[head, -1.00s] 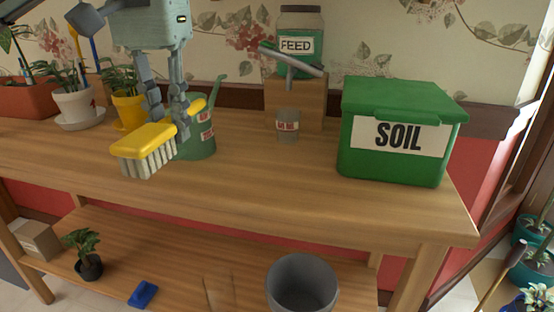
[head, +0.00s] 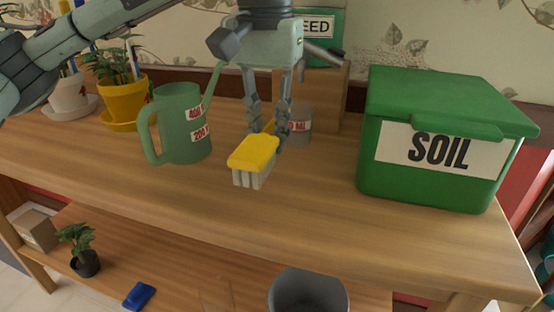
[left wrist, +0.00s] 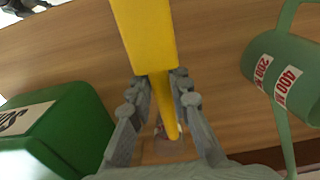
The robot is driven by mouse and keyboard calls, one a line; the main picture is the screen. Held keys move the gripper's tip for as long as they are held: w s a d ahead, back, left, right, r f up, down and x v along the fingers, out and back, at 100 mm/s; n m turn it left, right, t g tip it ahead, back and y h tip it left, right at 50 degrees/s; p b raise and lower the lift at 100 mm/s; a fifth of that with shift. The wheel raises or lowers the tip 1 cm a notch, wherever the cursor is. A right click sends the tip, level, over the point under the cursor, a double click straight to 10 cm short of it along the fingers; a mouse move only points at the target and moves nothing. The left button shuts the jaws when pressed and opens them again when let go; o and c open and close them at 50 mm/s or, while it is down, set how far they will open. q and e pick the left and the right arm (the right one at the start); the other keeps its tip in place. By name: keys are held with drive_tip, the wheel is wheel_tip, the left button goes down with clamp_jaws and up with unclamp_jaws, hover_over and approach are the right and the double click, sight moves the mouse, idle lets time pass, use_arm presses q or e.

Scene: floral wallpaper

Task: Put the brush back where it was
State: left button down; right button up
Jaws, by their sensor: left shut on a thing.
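A yellow brush (head: 253,152) with pale bristles hangs above the wooden bench, its head toward the front edge and bristles down. My left gripper (head: 267,137) is shut on its handle. In the left wrist view the brush (left wrist: 147,35) runs between the fingers of my left gripper (left wrist: 162,90), with the bench below. A small gap between bristles and bench top seems to show, but I cannot tell its height. My right gripper is not in view.
A green watering can (head: 183,130) stands left of the brush, a green SOIL box (head: 440,100) to the right. The front middle of the bench (head: 300,215) is clear. A grey bucket (head: 308,290) is below.

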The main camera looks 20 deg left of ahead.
sight(278, 180)
use_arm(q)
drive_tip(key=shift+w+d+f, duration=0.2)
drive_tip(key=shift+d+f, duration=0.25)
drive_tip(key=shift+d, duration=0.2)
wheel_tip(278, 180, down, 4)
drive_tip(key=shift+r, duration=0.1)
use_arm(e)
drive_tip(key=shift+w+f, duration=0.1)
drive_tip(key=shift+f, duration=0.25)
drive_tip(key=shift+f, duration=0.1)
use_arm(q)
drive_tip(key=shift+f, duration=0.25)
drive_tip(key=c, duration=1.4)
unclamp_jaws()
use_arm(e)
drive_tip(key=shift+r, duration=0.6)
use_arm(q)
drive_tip(key=shift+r, duration=0.1)
